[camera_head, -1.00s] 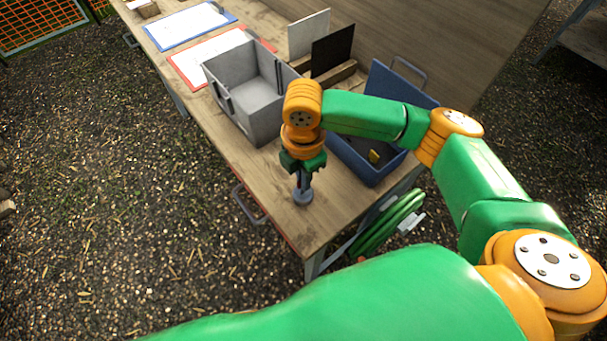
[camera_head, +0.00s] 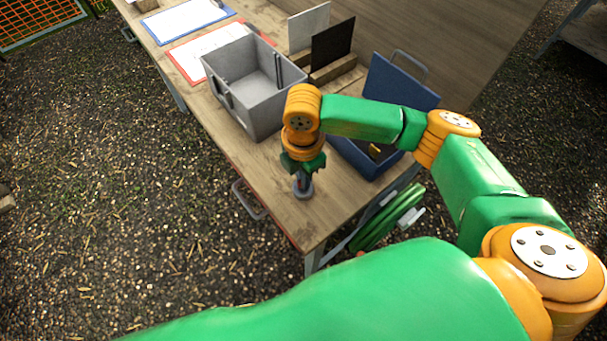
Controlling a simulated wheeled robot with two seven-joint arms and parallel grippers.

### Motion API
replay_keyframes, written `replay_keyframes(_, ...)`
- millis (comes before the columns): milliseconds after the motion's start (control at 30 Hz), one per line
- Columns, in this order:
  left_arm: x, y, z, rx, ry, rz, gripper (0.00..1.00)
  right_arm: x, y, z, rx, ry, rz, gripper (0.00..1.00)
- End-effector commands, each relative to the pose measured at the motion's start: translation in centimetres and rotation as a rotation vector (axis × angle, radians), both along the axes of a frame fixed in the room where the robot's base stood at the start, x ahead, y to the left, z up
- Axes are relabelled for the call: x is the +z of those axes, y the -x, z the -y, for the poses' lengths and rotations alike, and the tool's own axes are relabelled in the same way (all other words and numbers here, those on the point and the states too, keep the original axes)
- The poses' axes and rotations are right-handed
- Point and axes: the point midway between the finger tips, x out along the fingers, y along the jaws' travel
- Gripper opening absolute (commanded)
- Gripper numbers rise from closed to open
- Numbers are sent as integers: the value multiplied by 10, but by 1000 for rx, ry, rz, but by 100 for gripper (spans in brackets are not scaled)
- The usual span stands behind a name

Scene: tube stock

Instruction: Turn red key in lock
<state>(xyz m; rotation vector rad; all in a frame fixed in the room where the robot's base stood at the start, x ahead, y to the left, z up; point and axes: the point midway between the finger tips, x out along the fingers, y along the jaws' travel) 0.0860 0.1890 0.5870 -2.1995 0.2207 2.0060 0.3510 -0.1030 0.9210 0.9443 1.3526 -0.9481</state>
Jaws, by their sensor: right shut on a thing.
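A small grey round lock (camera_head: 303,193) stands on the wooden table near its front corner. My right gripper (camera_head: 303,180) points straight down at the lock from above. Its dark fingers are shut on the red key, of which only a sliver of red shows between them. The rest of the key is hidden by the fingers, and I cannot tell its exact angle. My left gripper is not in view.
A grey open bin (camera_head: 262,118) stands behind and left of my right gripper. A blue open case (camera_head: 398,85) lies right of it, partly behind my forearm. Red (camera_head: 172,62) and blue (camera_head: 150,30) clipboards lie farther back. The table's front edge is close.

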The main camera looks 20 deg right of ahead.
Motion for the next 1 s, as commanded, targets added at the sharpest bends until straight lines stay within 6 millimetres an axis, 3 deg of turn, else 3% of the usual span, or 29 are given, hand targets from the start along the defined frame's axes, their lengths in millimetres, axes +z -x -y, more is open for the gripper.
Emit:
replay_keyframes(700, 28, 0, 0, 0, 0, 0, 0, 1, -1, -1, 589, 0, 0, 0)
replay_keyframes(1000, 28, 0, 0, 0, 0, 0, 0, 0, -1, -1, 618, 0, 0, 0)
